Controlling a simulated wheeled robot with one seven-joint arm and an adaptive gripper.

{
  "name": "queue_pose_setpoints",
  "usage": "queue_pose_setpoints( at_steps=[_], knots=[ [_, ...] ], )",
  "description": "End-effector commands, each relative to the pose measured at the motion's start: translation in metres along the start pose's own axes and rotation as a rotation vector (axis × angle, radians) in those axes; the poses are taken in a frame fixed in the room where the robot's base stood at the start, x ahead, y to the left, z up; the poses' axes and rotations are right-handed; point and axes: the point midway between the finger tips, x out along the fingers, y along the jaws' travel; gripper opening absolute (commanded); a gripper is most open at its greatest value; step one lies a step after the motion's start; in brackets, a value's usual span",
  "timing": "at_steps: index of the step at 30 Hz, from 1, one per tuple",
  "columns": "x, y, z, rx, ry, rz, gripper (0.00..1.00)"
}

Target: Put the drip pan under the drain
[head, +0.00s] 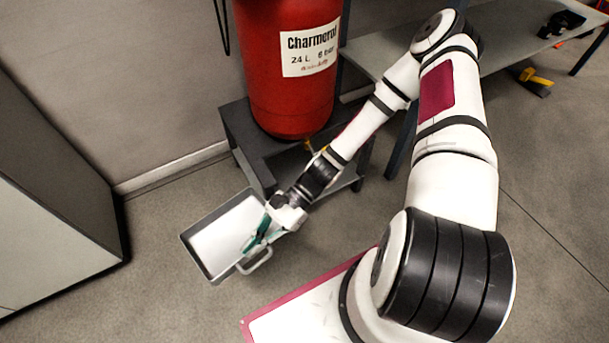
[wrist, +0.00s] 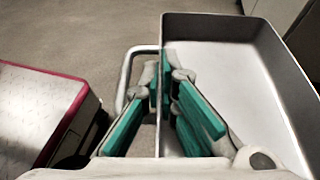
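The drip pan (head: 204,262) is a shallow grey rectangular tray with a pale inside and a loop handle (head: 258,264). It lies on the floor to the left of and in front of the tank's stand. It also fills the right of the wrist view (wrist: 285,70). My gripper (head: 254,243) is at the pan's handle side. A small yellow fitting (head: 309,146) beneath the red tank (head: 290,90) may be the drain.
The tank stands on a dark low stand (head: 243,140) with an opening below. A grey cabinet (head: 50,220) is at the left, and a workbench (head: 500,40) is at the back right. A yellow-handled tool (head: 536,78) lies under the bench. Floor is clear between cabinet and pan.

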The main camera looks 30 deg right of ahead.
Motion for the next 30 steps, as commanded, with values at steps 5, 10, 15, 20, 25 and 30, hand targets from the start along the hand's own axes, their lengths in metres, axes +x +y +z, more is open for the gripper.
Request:
queue_pose_setpoints(
  at_steps=[5,10,15,20,25,30],
  knots=[
    [-0.001,-0.003,0.000,-0.006,0.007,-0.009,0.00],
    [-0.008,-0.004,-0.009,0.003,0.012,-0.044,0.00],
    [-0.022,0.003,-0.030,0.023,0.011,-0.097,0.00],
    [-0.040,0.011,-0.055,0.049,0.010,-0.160,0.00],
    [-0.065,0.023,-0.091,0.086,0.011,-0.253,0.00],
    [-0.110,0.044,-0.156,0.154,0.012,-0.416,0.00]
  ],
)
